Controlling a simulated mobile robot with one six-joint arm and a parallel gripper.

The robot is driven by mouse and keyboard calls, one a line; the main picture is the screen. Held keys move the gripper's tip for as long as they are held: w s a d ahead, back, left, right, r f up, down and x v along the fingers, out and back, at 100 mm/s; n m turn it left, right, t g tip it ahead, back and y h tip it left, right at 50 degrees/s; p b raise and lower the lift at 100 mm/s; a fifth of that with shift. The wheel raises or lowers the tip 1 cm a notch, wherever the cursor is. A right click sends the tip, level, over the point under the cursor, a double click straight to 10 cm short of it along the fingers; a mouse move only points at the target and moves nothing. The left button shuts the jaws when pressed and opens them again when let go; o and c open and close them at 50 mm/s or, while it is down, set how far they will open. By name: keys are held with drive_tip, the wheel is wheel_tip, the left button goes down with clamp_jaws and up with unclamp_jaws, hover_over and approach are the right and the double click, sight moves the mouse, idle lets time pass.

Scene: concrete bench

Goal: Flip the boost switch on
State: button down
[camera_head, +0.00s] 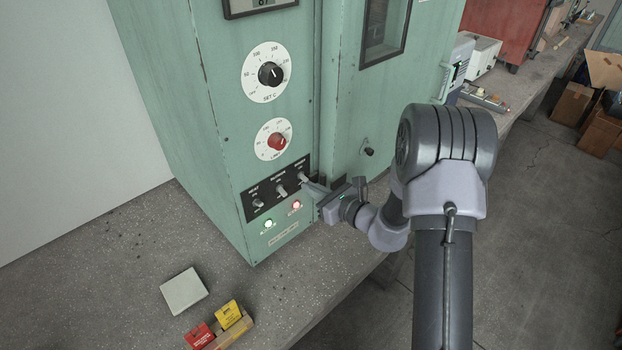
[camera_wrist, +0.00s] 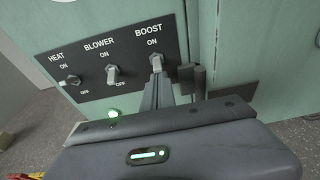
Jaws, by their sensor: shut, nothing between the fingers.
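The boost switch (camera_head: 303,178) is the rightmost of three toggles on a black panel on the green oven's front. In the wrist view, the boost switch (camera_wrist: 157,62) sits just under its ON label. Its OFF label is hidden behind my fingers, and I cannot tell for sure which way its lever lies. My gripper (camera_head: 320,190) is shut and empty, with its tips right at the boost switch from below and the right. In the wrist view, my gripper (camera_wrist: 158,88) overlaps the lever's lower part; I cannot tell whether they touch.
The blower switch (camera_wrist: 112,73) and heat switch (camera_wrist: 71,81) are close on the left. Below are a green lamp (camera_head: 268,223) and a reddish lamp (camera_head: 296,204), both lit. A red knob (camera_head: 278,141) is above. Small boxes (camera_head: 229,314) lie on the bench at front left.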

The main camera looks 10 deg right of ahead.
drive_tip(key=r+g+h+p, duration=0.1)
drive_tip(key=p, duration=0.1)
drive_tip(key=shift+s+g+p, duration=0.1)
drive_tip(key=shift+g+p, duration=0.2)
drive_tip(key=shift+p, duration=0.05)
drive_tip(key=shift+r+p, duration=0.45)
drive_tip(key=shift+r, duration=0.15)
drive_tip(key=shift+d+r, duration=0.1)
drive_tip(key=shift+r, duration=0.1)
